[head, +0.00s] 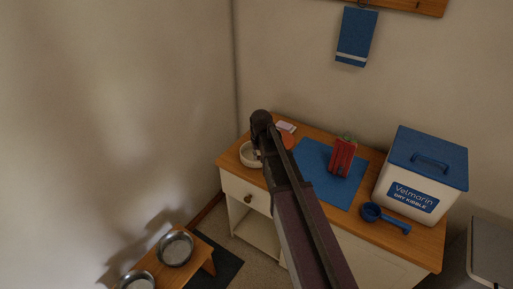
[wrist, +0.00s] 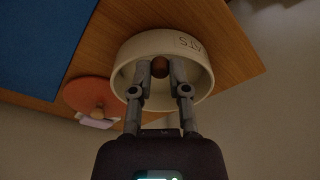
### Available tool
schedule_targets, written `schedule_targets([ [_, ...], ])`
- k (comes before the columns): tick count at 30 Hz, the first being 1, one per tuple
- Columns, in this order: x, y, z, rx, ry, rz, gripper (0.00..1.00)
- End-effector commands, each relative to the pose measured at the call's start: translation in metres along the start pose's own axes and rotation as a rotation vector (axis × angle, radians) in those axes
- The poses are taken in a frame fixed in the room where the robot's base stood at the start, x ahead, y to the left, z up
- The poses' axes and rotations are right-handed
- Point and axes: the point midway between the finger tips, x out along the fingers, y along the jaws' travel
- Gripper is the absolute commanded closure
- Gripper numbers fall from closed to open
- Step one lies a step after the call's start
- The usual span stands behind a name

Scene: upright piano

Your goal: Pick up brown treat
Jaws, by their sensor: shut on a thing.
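The brown treat (wrist: 160,68) is a small round brown piece between my fingertips in the wrist view. My gripper (wrist: 159,73) is shut on it, with its fingers reaching into or over the cream treat bowl (wrist: 190,42), which has dark letters on its side. I cannot tell whether the treat touches the bowl's bottom. In the head view the bowl (head: 247,158) shows at the left end of the cabinet top, partly behind my arm. My fingertips and the treat are hidden there.
Beside the bowl lies an orange-red disc (wrist: 88,93) with a knob, and a pale item (head: 286,127). A blue mat (head: 317,181) holds a red packet (head: 343,157). A blue scoop (head: 386,218) and kibble bin (head: 424,175) stand right. Metal bowls (head: 176,248) sit lower left.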

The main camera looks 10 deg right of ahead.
Motion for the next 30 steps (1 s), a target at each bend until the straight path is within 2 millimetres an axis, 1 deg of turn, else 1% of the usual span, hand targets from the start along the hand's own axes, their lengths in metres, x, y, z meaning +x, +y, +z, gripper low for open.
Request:
schedule_targets([
  [1, -0.005, 0.0, 0.018, 0.0, 0.0, 0.0, 0.9],
  [3, -0.009, 0.0, 0.034, 0.0, 0.0, 0.0, 0.9],
  [9, -0.018, 0.0, 0.07, 0.0, 0.0, 0.0, 0.9],
  [12, -0.021, 0.0, 0.082, 0.0, 0.0, 0.0, 0.9],
  [15, -0.023, 0.0, 0.091, 0.0, 0.0, 0.0, 0.9],
  [19, -0.024, 0.0, 0.097, 0.0, 0.0, 0.0, 0.9],
  [30, -0.024, 0.0, 0.099, 0.0, 0.0, 0.0, 0.9],
])
